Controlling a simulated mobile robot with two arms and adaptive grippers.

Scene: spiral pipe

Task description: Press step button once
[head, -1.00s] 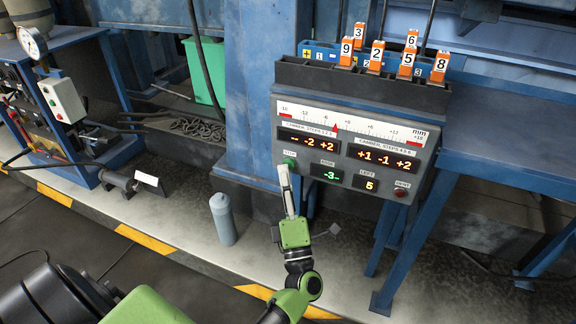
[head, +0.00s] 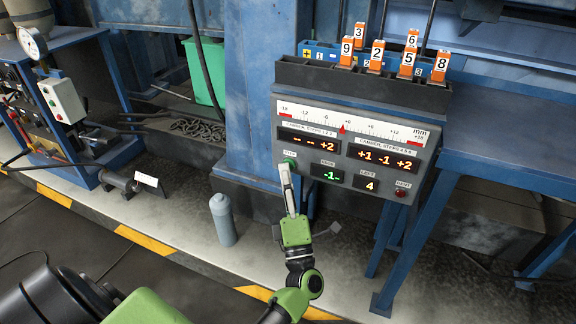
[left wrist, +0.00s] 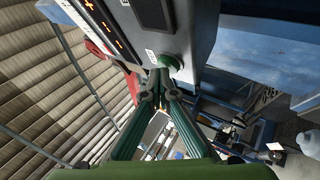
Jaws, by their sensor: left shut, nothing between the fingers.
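The green step button (head: 289,163) is at the left of the grey control panel (head: 325,203), below the left display. It also shows in the left wrist view (left wrist: 175,63), just past the fingertips. My left gripper (head: 285,170) is shut and empty, its fingertips pointing at the button and right at its lower edge. I cannot tell if they still touch it. The left display (head: 309,142) reads two dashes and +2; the right one (head: 382,158) reads +1 -1 +2. The green display (head: 328,176) shows -1 and the left counter (head: 370,184) shows 4. My right gripper is not in view.
Orange numbered blocks (head: 377,56) stand in a rack above the panel. A grey bottle (head: 222,219) stands on the floor left of my arm. A blue bench (head: 510,160) is on the right.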

